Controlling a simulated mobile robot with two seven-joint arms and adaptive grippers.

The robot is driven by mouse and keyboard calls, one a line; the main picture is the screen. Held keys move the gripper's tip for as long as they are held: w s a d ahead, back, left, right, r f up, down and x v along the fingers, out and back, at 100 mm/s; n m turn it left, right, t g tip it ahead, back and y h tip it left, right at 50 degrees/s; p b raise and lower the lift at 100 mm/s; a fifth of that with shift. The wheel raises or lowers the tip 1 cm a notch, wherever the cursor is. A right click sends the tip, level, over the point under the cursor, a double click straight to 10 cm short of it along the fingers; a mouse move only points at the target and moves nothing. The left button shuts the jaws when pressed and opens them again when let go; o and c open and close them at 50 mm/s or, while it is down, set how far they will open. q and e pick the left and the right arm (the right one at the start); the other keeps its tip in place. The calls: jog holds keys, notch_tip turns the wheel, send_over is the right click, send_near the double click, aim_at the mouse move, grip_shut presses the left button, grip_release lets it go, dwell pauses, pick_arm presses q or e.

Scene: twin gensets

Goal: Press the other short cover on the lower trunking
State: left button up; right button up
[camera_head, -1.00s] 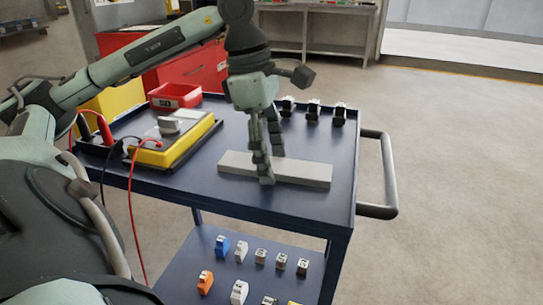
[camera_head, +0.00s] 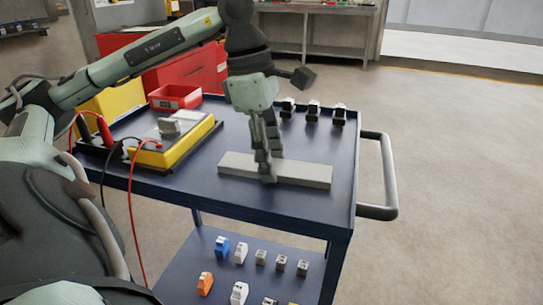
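A long light grey cover (camera_head: 305,174) lies flat on the blue cart's top shelf. My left gripper (camera_head: 268,162) points down at its middle, one finger in front of the cover and the other behind it. The fingers are close together and look shut on the cover, which still rests on the shelf. The far finger's tip is hidden behind the cover. My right gripper is not in view. The lower trunking is not in view.
The blue cart (camera_head: 215,195) also carries a yellow-edged meter (camera_head: 170,142) with red and black leads, a red bin (camera_head: 176,96) and several small dark-and-grey parts (camera_head: 313,112). Its lower shelf holds several small coloured parts. The handle (camera_head: 388,180) sticks out right. Floor at right is clear.

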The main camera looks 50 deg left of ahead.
aim_at(277, 166)
pick_arm(q)
grip_shut()
jog(key=shift+r+p, duration=1.5)
jog(key=shift+r, duration=0.05)
jog(key=shift+r, duration=0.15)
notch_tip(277, 166, up, 5)
jog(key=p, duration=0.4)
jog(key=shift+p, duration=0.4)
jog(key=shift+f, duration=0.2)
